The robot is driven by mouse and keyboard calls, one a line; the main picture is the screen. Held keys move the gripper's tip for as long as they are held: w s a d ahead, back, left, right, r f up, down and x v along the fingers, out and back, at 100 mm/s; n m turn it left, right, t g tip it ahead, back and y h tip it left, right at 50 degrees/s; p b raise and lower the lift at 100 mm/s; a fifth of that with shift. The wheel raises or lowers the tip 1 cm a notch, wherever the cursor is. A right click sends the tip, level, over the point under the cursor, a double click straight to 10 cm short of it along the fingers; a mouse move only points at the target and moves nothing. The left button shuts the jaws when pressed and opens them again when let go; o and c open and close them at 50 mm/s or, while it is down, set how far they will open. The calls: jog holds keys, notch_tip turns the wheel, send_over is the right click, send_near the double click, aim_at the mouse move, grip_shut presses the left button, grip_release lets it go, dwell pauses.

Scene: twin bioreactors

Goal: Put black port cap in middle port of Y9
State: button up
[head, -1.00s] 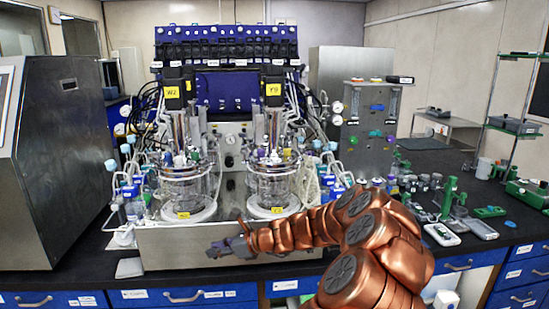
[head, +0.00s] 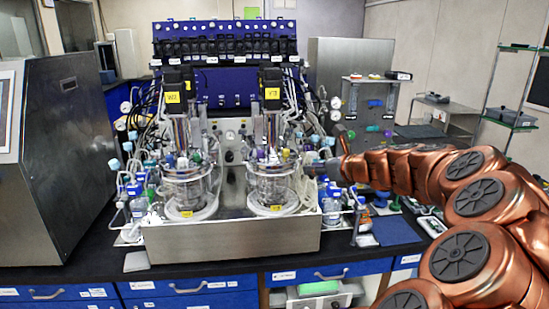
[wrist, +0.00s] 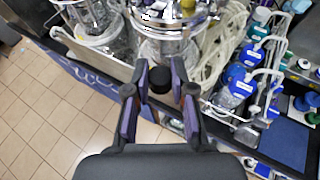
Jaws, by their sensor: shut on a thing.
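My gripper (head: 318,168) is just right of the Y9 vessel (head: 270,183) in the head view. In the wrist view my gripper (wrist: 160,82) is shut on the black port cap (wrist: 160,80), which sits between the two purple-padded fingertips. The cap is too small to make out in the head view. The Y9 vessel is the right-hand glass one, under a yellow tag (head: 272,93). Its top carries coloured fittings (head: 284,154) and tubes. In the wrist view it stands beyond the fingertips (wrist: 170,45). I cannot make out its middle port.
The twin vessel (head: 186,188) with tag W2 stands to the left in the same steel tray (head: 230,243). Blue-capped bottles (wrist: 240,75) and loose tubing (wrist: 218,55) crowd the right side of Y9. A blue mat (head: 396,230) lies on the bench to the right.

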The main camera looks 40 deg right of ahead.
jog(key=b, duration=0.2)
send_near(276, 153)
jog(key=w, duration=0.1)
jog(key=w+a, duration=0.2)
jog(key=shift+w+f, duration=0.15)
jog(key=shift+f, duration=0.2)
jog(key=x, duration=0.1)
jog(key=b+x, duration=0.1)
jog(key=x, duration=0.1)
jog(key=shift+w+d+r+b, duration=0.1)
jog(key=shift+w+r+b, duration=0.05)
jog(key=shift+w+b, duration=0.2)
jog(key=shift+s+f+b, duration=0.1)
jog(key=shift+f+b, duration=0.35)
jog(key=shift+b, duration=0.35)
jog(key=shift+r, duration=0.1)
jog(key=o, duration=0.9)
jog(key=shift+c, duration=0.2)
